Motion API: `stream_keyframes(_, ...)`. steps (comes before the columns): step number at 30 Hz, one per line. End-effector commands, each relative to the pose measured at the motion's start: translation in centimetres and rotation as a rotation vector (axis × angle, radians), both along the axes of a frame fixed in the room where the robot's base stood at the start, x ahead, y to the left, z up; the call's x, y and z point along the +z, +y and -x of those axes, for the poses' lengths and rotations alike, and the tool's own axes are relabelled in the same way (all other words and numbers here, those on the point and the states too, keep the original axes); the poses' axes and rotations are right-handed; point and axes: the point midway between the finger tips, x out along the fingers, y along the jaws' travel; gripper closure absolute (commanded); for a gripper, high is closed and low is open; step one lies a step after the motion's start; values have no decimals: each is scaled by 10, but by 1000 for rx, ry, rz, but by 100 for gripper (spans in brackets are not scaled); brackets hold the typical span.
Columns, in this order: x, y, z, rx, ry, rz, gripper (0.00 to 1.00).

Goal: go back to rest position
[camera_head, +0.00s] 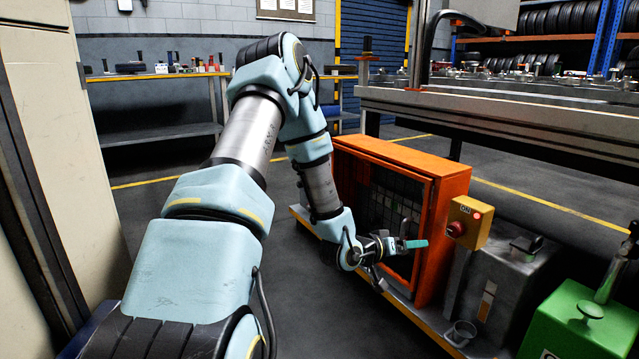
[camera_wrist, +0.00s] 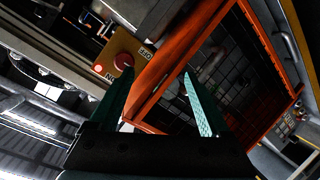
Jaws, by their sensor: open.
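My gripper (camera_head: 402,262) is at the end of my outstretched light-blue arm, in front of the orange cabinet (camera_head: 446,200) in the head view. One teal finger points right, towards the cabinet's near edge. In the wrist view my gripper (camera_wrist: 157,77) has its two teal fingers apart with nothing held between them. The cabinet's orange frame (camera_wrist: 178,58) and dark mesh front fill much of that view beyond the fingers. I cannot tell whether a finger touches the cabinet.
A yellow switch box (camera_head: 472,215) with a red button (camera_head: 456,229) is right of the cabinet. A grey container (camera_head: 508,275) and a green container (camera_head: 575,322) stand further right. The conveyor frame (camera_head: 480,103) is behind. A beige cabinet (camera_head: 95,110) stands close on the left.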

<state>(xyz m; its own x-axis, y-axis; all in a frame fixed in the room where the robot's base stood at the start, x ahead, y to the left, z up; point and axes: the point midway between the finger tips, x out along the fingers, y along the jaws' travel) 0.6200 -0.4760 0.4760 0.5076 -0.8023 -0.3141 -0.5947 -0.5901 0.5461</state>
Motion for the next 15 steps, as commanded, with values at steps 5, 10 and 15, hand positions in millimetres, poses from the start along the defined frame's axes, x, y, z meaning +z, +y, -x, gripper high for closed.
stream_keyframes(5, 7, 87, -11, 83, 50, -383, 19)
stream_keyframes(10, 27, 180, 9, 184, 186, -669, 19)
stream_keyframes(15, 52, 251, 56, 263, 366, -834, 19)
